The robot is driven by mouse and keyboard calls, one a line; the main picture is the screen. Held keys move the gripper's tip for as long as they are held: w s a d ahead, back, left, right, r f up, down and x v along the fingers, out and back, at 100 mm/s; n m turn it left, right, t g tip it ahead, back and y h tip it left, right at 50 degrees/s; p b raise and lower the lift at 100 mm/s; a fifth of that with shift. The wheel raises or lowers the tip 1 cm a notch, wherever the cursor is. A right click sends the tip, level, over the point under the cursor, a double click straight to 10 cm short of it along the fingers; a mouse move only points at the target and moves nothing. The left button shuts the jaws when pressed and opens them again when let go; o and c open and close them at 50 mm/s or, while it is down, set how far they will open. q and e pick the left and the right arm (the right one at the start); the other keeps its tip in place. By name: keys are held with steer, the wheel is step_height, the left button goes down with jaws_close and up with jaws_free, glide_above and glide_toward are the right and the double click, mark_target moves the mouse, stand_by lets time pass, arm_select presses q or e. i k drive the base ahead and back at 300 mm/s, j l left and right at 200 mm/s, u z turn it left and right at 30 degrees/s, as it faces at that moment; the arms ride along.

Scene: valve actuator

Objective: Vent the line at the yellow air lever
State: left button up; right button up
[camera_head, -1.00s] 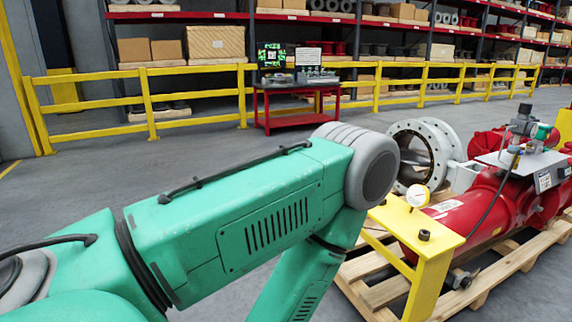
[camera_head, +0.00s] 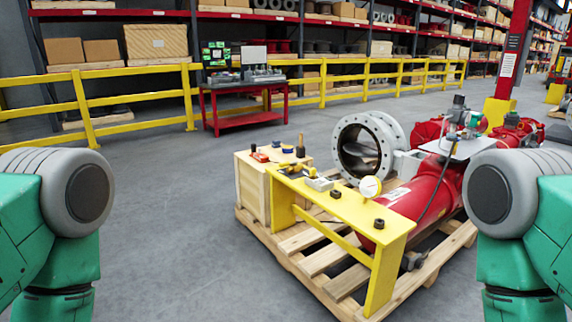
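A yellow stand (camera_head: 342,207) with a flat top stands on a wooden pallet in the middle of the view. A small yellow fitting (camera_head: 291,169) sits at the far left end of its top; it looks like the air lever, but is too small to tell its position. A grey block (camera_head: 320,183) sits beside it, and a round white gauge (camera_head: 371,187) stands farther along the top. Neither of my grippers shows. Only the green and grey links of my arms stand at the left and right edges, apart from the stand.
A red valve actuator (camera_head: 424,186) with a grey flanged valve (camera_head: 363,149) lies on the pallet (camera_head: 327,258). A wooden crate (camera_head: 251,192) with small items stands behind the stand. Yellow railing and a red cart (camera_head: 243,116) are behind. Floor left of the pallet is clear.

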mark_target(281, 164)
steer(key=i+j+z, duration=0.3)
steer(key=i, duration=0.45)
steer(key=i+j+z, duration=0.25)
steer(key=i+j, duration=0.35)
steer(key=i+j+z, duration=0.3)
steer(key=i+j, duration=0.4)
steer(key=i+j+z, duration=0.3)
steer(key=i+j, duration=0.2)
steer(key=j, duration=0.3)
